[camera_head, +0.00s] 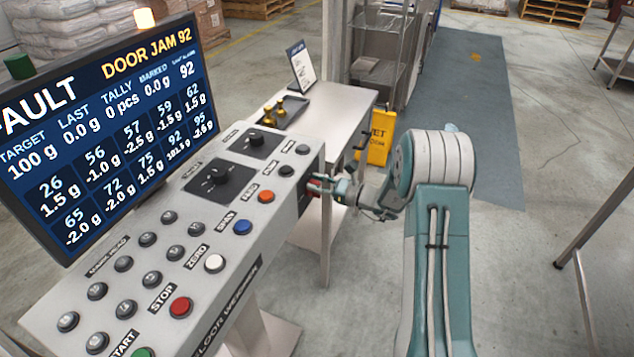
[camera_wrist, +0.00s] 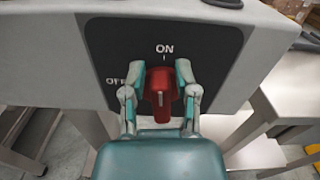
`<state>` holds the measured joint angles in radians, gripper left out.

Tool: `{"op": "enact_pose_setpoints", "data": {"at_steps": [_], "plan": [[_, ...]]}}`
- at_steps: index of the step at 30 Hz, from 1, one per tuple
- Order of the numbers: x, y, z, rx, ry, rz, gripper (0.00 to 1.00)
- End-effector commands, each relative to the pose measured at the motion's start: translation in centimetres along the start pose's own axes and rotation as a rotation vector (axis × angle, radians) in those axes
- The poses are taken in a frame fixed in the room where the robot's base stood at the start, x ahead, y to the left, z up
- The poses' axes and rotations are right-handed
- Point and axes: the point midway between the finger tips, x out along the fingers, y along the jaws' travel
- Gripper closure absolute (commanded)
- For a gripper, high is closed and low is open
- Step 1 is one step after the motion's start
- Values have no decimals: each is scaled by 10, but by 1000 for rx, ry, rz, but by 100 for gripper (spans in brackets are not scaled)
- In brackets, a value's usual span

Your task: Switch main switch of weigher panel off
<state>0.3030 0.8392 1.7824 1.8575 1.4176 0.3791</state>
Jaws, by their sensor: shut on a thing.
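The weigher panel (camera_head: 215,270) is a grey sloped console with several buttons and black rotary knobs. Its main switch is a red handle (camera_wrist: 162,88) on a black plate (camera_wrist: 110,45) on the console's side face. In the wrist view the handle stands upright, in line with the ON mark at the top; the OFF mark is to the left. My gripper (camera_wrist: 160,85) has its two teal fingers on either side of the red handle, shut on it. In the head view my gripper (camera_head: 335,187) is at the console's right end, and the switch is mostly hidden there.
A display (camera_head: 105,120) reading "FAULT" and "DOOR JAM 92" stands behind the console. A steel table (camera_head: 330,110) with a dark tray and brass pieces is beyond it, near a yellow sign (camera_head: 380,135). Open floor lies to the right.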

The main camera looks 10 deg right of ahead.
Motion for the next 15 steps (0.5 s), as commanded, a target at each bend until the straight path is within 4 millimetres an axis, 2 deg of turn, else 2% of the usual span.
{"op": "enact_pose_setpoints", "data": {"at_steps": [1,15], "plan": [[-1,3,-8,-18,16,-1,100],[-2,14,-11,-442,16,3,100]]}}
